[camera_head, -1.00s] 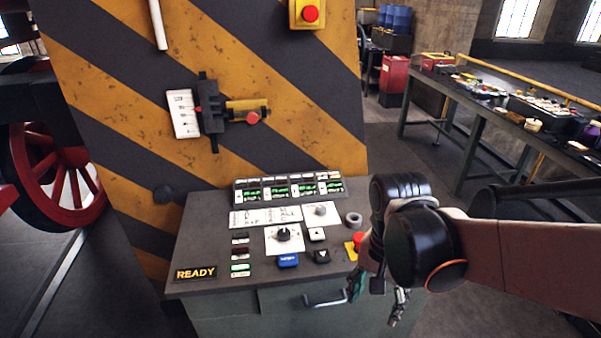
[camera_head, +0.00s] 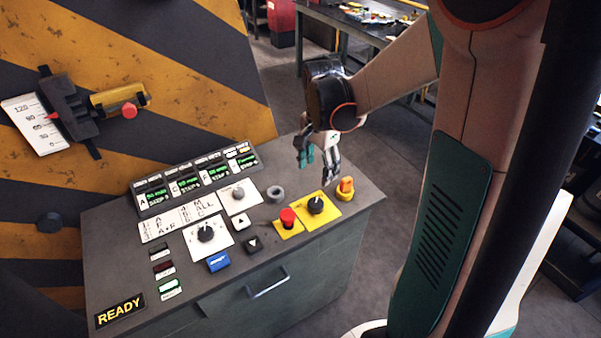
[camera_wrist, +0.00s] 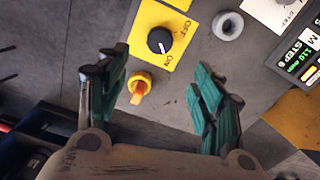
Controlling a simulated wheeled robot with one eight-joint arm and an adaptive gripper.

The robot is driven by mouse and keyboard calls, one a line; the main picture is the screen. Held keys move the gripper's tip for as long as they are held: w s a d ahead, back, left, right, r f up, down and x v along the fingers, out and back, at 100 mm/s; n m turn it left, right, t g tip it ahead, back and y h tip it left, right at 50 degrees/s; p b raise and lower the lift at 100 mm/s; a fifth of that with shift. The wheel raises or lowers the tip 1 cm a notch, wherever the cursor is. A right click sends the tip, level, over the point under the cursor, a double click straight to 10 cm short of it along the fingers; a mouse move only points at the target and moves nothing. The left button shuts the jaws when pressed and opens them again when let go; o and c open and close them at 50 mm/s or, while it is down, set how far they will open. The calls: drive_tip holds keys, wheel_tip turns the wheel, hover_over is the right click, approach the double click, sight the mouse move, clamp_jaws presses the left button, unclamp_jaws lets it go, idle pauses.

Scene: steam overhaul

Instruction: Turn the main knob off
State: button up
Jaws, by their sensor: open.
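The main knob, a black round knob (camera_head: 315,205) with a white pointer line, sits on a yellow plate (camera_head: 331,209) at the right end of the grey control desk. In the wrist view the knob (camera_wrist: 159,41) shows "OFF" and "ON" lettering beside it, and its white line points towards the "ON" side. My gripper (camera_head: 318,170) is open and empty above the desk, just behind the knob in the head view. In the wrist view the fingers (camera_wrist: 165,90) stand apart, with the knob beyond them and not between the tips.
An orange switch (camera_head: 346,187) on a yellow base stands right beside the knob plate. A red mushroom button (camera_head: 287,218) is on its left. A grey ring (camera_head: 275,193), a white-plated selector (camera_head: 206,233) and a blue button (camera_head: 218,262) are further left. A handle (camera_head: 268,284) sticks out of the desk front.

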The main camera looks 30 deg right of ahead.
sight(316, 203)
wheel_tip(316, 203, down, 14)
drive_tip(key=b, duration=0.4)
drive_tip(key=shift+r, duration=0.1)
drive_tip(key=c, duration=1.1)
